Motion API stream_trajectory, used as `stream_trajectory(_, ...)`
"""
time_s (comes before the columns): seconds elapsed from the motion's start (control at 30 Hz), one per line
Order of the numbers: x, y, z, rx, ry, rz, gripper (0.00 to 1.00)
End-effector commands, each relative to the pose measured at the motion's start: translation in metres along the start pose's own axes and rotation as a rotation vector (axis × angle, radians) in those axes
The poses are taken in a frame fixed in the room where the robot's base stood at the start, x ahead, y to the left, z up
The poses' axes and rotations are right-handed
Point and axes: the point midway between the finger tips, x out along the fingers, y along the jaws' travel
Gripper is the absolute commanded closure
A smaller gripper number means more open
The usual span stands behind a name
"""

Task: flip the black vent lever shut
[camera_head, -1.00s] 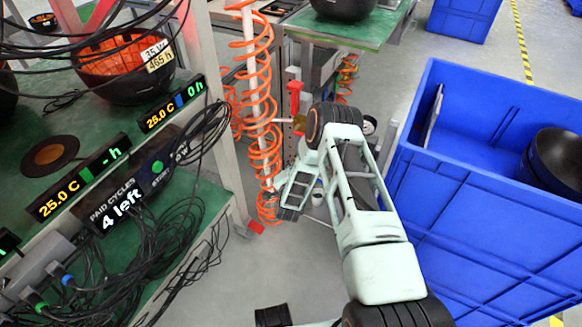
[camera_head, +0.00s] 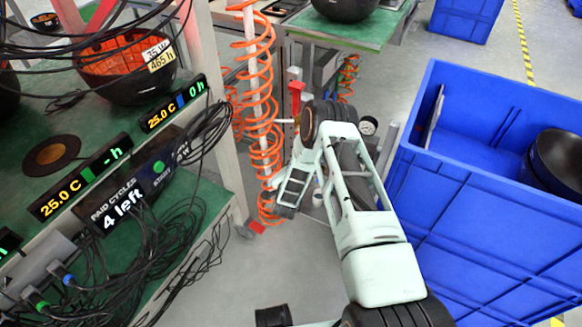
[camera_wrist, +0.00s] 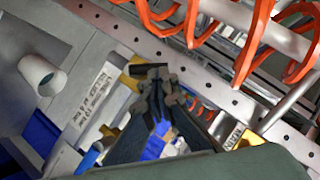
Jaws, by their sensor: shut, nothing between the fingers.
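My gripper (camera_wrist: 158,98) shows in the wrist view with its two dark fingers closed together at the tips. It is in front of a metal panel (camera_wrist: 100,92) with a printed label and a row of holes. I cannot clearly make out the black vent lever. Dark shapes at the fingertips blend with the fingers, so I cannot tell whether they touch a lever. A yellow part (camera_wrist: 132,72) shows just behind the tips. In the head view my wrist hides the fingers and the spot they face.
An orange coiled hose (camera_head: 262,110) hangs left of my arm and crosses the top of the wrist view. A round gauge (camera_head: 368,125) and a red part (camera_head: 295,92) are near my wrist. A blue crate (camera_head: 470,215) stands close on the right, the rack (camera_head: 215,205) on the left.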

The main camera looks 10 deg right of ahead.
Motion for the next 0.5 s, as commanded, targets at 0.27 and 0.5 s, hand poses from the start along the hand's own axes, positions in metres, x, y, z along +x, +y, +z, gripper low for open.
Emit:
stream_trajectory(0.27,0.0010,-0.0019,0.0001,-0.022,0.001,0.014,1.00)
stream_trajectory(0.5,0.0015,-0.0028,0.0006,-0.041,0.002,0.026,1.00)
